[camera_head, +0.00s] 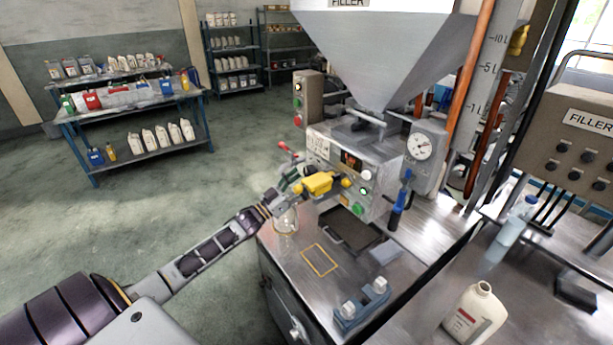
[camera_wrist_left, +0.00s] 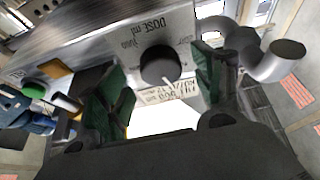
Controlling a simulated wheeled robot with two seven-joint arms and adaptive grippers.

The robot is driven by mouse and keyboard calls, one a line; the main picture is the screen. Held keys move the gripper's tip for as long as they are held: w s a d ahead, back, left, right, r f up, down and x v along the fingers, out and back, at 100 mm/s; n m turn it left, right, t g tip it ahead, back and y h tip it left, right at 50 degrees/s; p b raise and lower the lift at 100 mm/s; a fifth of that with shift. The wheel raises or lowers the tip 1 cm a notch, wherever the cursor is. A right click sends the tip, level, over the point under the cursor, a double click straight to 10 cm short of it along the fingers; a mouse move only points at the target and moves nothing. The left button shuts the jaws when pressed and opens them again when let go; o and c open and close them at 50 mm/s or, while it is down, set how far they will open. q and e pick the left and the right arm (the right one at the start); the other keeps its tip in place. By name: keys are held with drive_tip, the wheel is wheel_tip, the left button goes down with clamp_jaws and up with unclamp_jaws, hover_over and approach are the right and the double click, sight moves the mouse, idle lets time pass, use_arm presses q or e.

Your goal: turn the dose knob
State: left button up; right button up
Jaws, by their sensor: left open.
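The dose knob (camera_wrist_left: 160,66) is a round black dial with a white pointer line on a pale panel marked "DOSE ml" in the left wrist view. My left gripper (camera_wrist_left: 163,82) is open, with one green-padded finger on each side of the knob and a visible gap to it on both sides. Whether the fingertips reach past the knob's face cannot be told. In the head view, my left gripper (camera_head: 291,181) is at the left side of the filler machine (camera_head: 343,160), and the knob cannot be made out there. My right gripper is not in view.
A yellow part (camera_head: 318,184) sticks out beside my left gripper. A clear beaker (camera_head: 286,222) stands below it. A grey pipe (camera_wrist_left: 285,62) lies right of the knob. A black tray (camera_head: 350,228) and white bottle (camera_head: 474,315) are on the worktop.

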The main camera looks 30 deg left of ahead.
use_arm(q)
drive_tip(key=shift+x, duration=1.35)
drive_tip(key=c, duration=1)
drive_tip(key=shift+m+h, duration=0.4)
drive_tip(key=shift+m, duration=0.1)
